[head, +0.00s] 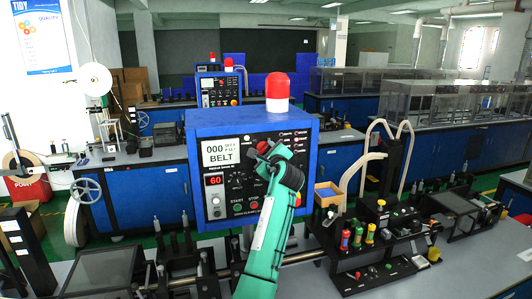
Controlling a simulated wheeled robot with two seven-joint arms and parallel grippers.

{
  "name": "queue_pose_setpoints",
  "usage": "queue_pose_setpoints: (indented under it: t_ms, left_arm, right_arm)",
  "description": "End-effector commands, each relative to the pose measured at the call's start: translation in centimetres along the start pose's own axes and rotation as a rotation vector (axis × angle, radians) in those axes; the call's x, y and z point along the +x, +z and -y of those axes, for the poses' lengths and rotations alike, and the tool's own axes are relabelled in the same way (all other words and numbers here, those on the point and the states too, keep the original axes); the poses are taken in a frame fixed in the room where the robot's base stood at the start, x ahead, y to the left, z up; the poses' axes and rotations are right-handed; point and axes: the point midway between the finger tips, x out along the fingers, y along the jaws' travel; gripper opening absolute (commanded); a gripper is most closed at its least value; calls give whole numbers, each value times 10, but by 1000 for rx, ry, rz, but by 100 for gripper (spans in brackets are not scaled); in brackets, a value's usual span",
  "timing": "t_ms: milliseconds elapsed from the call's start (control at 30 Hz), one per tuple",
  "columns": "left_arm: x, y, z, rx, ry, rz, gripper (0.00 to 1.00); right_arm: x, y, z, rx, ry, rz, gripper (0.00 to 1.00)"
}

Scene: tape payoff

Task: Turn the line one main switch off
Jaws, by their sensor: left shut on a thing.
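A blue control box (190,150) with a black front panel stands in the middle of the head view. Its white display (220,152) reads 000 and BELT, and a small red readout (214,180) shows 60. A red lamp dome (277,85) sits on top. My left gripper (263,154), on a green arm, reaches the right half of the panel. Its jaws are shut on what seems to be the main switch there; the gripper hides most of it, so its position cannot be read. My right gripper is not in view.
A second blue box (216,80) with a red lamp stands further back. Right of the near box are a small wooden-edged bin (328,192) and a black rack (380,265) with coloured handles. Dark fixtures line the front bench. A tape reel (94,79) is at left.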

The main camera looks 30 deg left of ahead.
Motion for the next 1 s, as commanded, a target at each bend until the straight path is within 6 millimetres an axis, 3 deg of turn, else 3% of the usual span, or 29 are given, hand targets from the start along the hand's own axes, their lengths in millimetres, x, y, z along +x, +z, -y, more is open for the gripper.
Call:
queue_pose_setpoints:
  t_ms: [367, 1000]
  left_arm:
    - [0, -2, -2, -138, 1, 1, 21]
    - [0, -3, -4, -726, 1, 1, 21]
  right_arm:
    - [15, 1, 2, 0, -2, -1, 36]
    - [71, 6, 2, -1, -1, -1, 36]
